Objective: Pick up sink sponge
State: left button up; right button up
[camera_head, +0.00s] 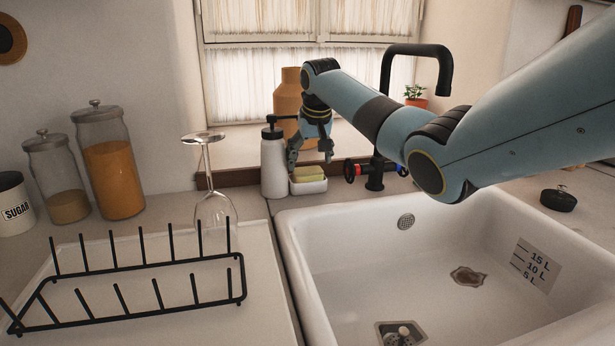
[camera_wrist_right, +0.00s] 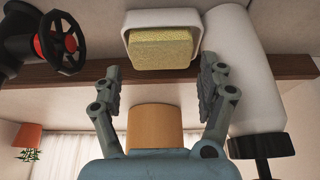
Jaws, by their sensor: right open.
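The sink sponge (camera_head: 308,173) is a yellow block in a small white holder (camera_head: 309,187) on the counter behind the sink. In the right wrist view the sponge (camera_wrist_right: 161,48) shows in the white holder (camera_wrist_right: 163,17), ahead of the fingertips. My right gripper (camera_head: 309,158) is open and points down just above the sponge. In the wrist view its two fingers (camera_wrist_right: 160,75) are spread to either side of the sponge, with nothing between them held. The fingers hide part of the sponge's surroundings in the head view. My left gripper does not show.
A white soap dispenser (camera_head: 273,165) stands close left of the holder. A black tap (camera_head: 376,170) with a red-marked knob is close on the right. A wine glass (camera_head: 214,209) and black rack (camera_head: 160,270) stand left of the white sink (camera_head: 350,225).

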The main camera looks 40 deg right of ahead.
aim_at(309, 170)
jog(key=x, duration=0.3)
jog(key=shift+a+f, duration=0.1)
jog(key=shift+f, duration=0.3)
jog(key=shift+s, duration=0.1)
jog(key=shift+c, duration=0.2)
jog(key=shift+a+f, duration=0.1)
jog(key=c, duration=0.3)
jog(key=shift+c, duration=0.2)
